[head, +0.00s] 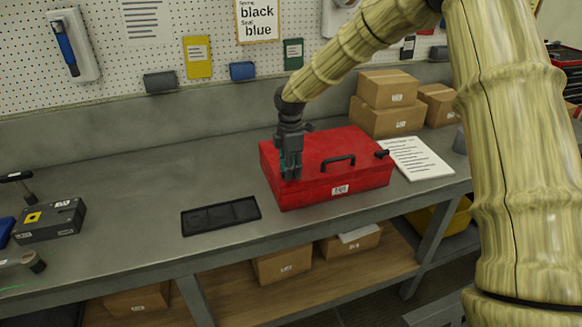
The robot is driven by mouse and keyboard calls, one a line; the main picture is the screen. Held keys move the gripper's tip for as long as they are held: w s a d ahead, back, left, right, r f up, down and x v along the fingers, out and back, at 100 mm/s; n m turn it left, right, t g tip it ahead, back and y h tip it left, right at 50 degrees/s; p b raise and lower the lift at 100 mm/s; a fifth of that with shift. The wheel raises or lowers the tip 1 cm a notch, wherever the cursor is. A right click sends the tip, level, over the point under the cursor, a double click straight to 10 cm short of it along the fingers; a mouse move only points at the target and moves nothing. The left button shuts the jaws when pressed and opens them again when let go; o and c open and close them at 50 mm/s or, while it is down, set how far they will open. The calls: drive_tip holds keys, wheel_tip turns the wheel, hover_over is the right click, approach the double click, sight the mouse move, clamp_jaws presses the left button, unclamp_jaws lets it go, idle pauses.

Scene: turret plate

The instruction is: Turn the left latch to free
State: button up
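A red box (335,178) with a black handle (338,160) on its lid stands on the grey workbench. A dark latch (381,154) shows at the right end of its lid. My gripper (290,176) points down over the left end of the box, in front of where a matching left latch would sit. The left latch is hidden behind the gripper or too small to make out. I cannot tell whether the fingers touch anything, nor whether they are open or closed around something.
A black tray (220,216) lies on the bench left of the box. Papers (415,158) lie right of it, with cardboard boxes (388,103) behind. A dark grey device (50,220) sits at the far left. The bench between it and the tray is clear.

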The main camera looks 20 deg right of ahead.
clamp_jaws()
drive_tip(key=shift+m, duration=0.3)
drive_tip(key=m, duration=0.3)
drive_tip(key=shift+m, duration=0.4)
drive_tip(key=m, duration=0.4)
drive_tip(key=shift+f+m, duration=0.1)
drive_tip(key=shift+m, duration=0.2)
drive_tip(key=m, duration=0.4)
drive_tip(key=shift+p, duration=0.35)
drive_tip(key=shift+m, duration=2.5)
